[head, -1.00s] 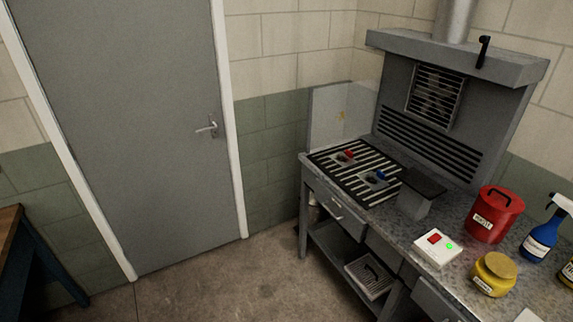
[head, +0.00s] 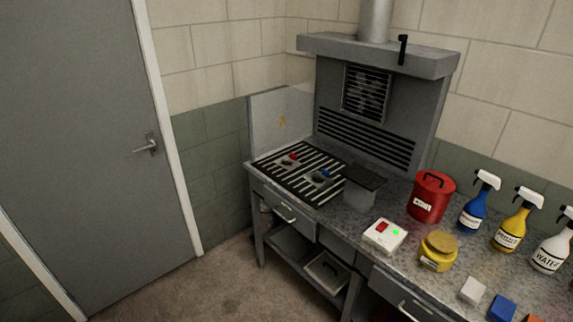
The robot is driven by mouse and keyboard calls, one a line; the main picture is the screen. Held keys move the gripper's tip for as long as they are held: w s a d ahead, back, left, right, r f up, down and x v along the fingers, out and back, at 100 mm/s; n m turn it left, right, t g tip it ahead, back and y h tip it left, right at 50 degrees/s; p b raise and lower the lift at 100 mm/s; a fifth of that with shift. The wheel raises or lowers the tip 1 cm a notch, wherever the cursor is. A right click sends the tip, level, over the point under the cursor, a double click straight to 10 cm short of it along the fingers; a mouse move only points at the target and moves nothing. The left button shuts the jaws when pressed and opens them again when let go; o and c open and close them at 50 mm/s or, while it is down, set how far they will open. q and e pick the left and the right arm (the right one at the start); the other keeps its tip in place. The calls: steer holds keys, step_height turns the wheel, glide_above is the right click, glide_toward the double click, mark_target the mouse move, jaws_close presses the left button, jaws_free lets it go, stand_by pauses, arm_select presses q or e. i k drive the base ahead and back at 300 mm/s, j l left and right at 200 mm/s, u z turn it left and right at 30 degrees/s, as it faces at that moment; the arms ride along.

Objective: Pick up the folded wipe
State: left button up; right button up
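A small white block-like item (head: 472,290), which looks like a folded wipe, lies on the speckled grey bench top (head: 400,268) near its front edge at the lower right. I cannot tell its folds at this size. A blue block (head: 501,309) lies just to its right, apart from it. An orange item (head: 533,318) is cut off by the bottom edge of the picture. Neither of my grippers shows in the head view.
A slotted grille (head: 300,172) and hood lie left. Floor before the door (head: 80,130) is clear.

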mark_target(472, 291)
steer(key=l+z, duration=0.2)
steer(key=z, duration=1.3)
steer(key=k+l, duration=0.05)
